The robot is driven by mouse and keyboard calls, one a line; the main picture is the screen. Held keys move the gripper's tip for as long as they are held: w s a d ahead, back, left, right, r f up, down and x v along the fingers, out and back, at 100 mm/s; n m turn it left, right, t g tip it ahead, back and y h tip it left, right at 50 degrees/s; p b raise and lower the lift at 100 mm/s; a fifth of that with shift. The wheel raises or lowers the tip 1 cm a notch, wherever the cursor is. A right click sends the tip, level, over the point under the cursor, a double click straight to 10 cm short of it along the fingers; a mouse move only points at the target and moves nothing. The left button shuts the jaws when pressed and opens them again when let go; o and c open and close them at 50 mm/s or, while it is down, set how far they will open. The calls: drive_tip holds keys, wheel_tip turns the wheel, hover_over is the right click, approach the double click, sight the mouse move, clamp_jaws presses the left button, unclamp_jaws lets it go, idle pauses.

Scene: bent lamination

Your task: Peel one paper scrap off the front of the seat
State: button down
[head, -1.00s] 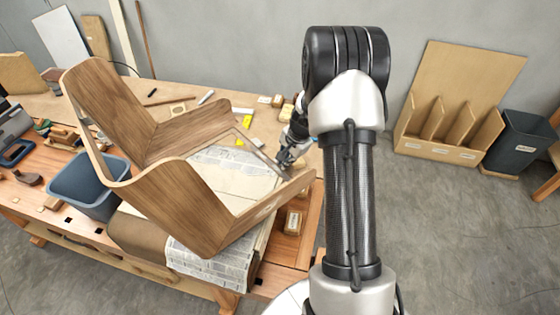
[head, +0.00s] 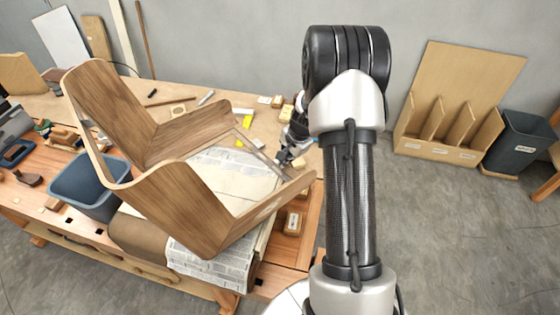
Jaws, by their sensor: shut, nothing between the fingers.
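The bent plywood seat (head: 187,200) stands on the workbench, its tall curved side to the left. Its front edge (head: 270,199) is a pale strip at the right, with a lighter patch along it that may be paper; I cannot tell at this size. Printed newspaper (head: 208,262) shows beneath the seat, and pale sheets (head: 240,172) show inside its frame. My gripper (head: 281,160) is near the far right corner of the seat frame, shut and empty. I cannot tell whether it touches the frame. My arm hides part of the bench's right side.
A blue-grey bin (head: 88,187) stands left of the seat. Small wooden blocks (head: 293,222) lie right of the front edge. Yellow and white pieces lie behind the seat. A divided wooden rack (head: 440,135) and a dark bin (head: 517,140) stand on the floor at the right.

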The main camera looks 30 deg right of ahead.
drive_tip(key=shift+s, duration=0.1)
wheel_tip(320, 180, up, 6)
drive_tip(key=p, duration=0.4)
idle(0.5)
